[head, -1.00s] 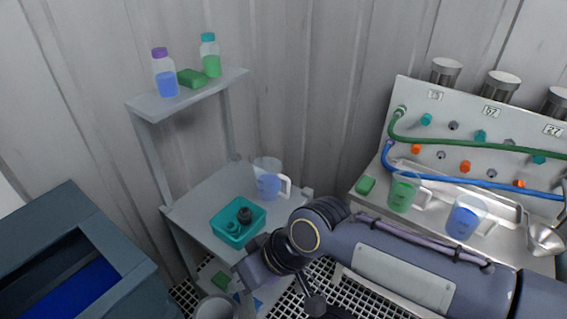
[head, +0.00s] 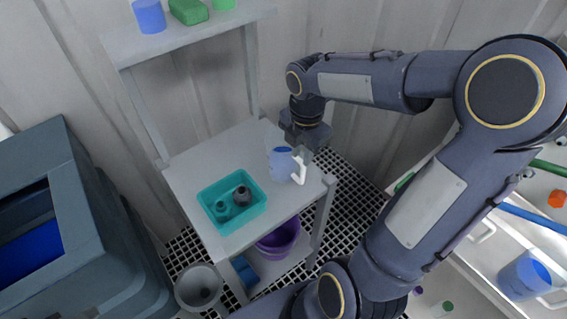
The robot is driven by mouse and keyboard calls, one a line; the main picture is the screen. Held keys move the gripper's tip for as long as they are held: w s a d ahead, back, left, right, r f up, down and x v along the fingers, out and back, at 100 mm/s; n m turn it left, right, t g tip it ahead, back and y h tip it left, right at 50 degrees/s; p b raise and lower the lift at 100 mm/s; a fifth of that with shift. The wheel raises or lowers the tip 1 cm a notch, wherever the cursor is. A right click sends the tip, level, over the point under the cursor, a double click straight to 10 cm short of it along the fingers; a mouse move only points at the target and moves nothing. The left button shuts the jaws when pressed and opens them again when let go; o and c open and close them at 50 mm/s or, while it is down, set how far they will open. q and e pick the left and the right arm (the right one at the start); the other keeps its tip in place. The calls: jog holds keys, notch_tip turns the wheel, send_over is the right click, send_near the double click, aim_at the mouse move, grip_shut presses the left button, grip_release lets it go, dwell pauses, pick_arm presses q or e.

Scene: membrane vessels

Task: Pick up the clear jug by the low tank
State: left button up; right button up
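My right gripper (head: 302,152) points down from above at the jug's handle side. Its fingers are small and overlap the handle and jug rim, so I cannot tell whether they touch or have closed on the handle. My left gripper is not in view.
A teal tray (head: 222,224) with dark fittings sits left of the jug. A purple bowl (head: 284,238) and blue item lie below the shelf. A grey bucket (head: 199,288) stands on the floor. Another jug (head: 524,278) stands on the right bench.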

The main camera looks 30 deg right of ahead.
aim_at(304, 169)
jog(key=shift+w+d+f+n, duration=0.3)
jog(key=shift+f, duration=0.45)
jog(key=f, duration=0.6)
jog(key=shift+d+f, duration=0.35)
jog(key=shift+f, duration=0.05)
jog(key=shift+c, duration=0.4)
grip_shut()
